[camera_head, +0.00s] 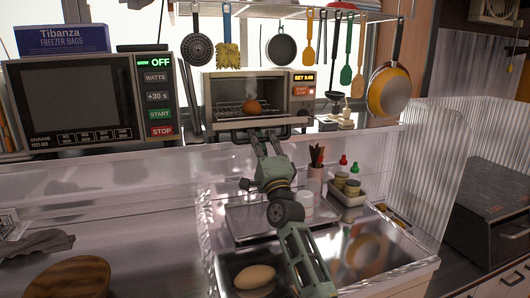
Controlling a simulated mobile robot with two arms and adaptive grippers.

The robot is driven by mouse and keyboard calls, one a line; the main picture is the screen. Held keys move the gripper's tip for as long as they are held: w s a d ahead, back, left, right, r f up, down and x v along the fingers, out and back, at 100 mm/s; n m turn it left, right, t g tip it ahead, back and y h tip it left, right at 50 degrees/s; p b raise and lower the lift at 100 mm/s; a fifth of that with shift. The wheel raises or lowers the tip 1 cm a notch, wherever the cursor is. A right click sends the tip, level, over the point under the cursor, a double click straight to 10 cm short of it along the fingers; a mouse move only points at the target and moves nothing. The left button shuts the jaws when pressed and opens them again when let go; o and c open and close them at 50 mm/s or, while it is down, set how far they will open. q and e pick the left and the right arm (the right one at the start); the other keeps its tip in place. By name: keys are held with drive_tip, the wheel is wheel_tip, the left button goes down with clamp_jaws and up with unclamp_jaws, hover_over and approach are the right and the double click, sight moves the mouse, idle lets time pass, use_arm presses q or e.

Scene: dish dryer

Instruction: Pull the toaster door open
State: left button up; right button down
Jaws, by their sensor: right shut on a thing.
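The toaster (301,92) is a small silver oven on the shelf by the window, with an orange-lit button panel on its right side. A brown round item (252,107) sits on the wire rack inside, which shows clearly. The door (225,125) appears folded down at the front, with its dark handle (297,133) along the outer edge. My right gripper (266,138) reaches up from below and is shut on the middle of the handle. Its fingertips partly hide the handle. My left gripper is not in view.
A microwave (85,98) stands left of the toaster. Utensils and pans hang from the rack (300,8) above. Below are a metal sink with an oval tan item (254,277) and a bottle caddy (348,192). The counter is mostly clear at left.

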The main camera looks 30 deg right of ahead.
drive_tip(key=shift+s+a+b, duration=0.1)
drive_tip(key=shift+b, duration=0.35)
drive_tip(key=c, duration=2.2)
unclamp_jaws()
drive_tip(key=shift+r, duration=0.1)
drive_tip(key=o, duration=0.4)
drive_tip(key=shift+s+a+r, duration=0.1)
drive_tip(key=shift+s+r, duration=0.2)
drive_tip(key=shift+s, duration=0.15)
drive_tip(key=shift+o, duration=0.2)
drive_tip(key=shift+w+f, duration=0.15)
drive_tip(key=shift+s+f, duration=0.3)
drive_tip(key=shift+s, duration=0.05)
drive_tip(key=v, duration=1.1)
drive_tip(key=shift+f, duration=0.15)
drive_tip(key=shift+c, duration=0.3)
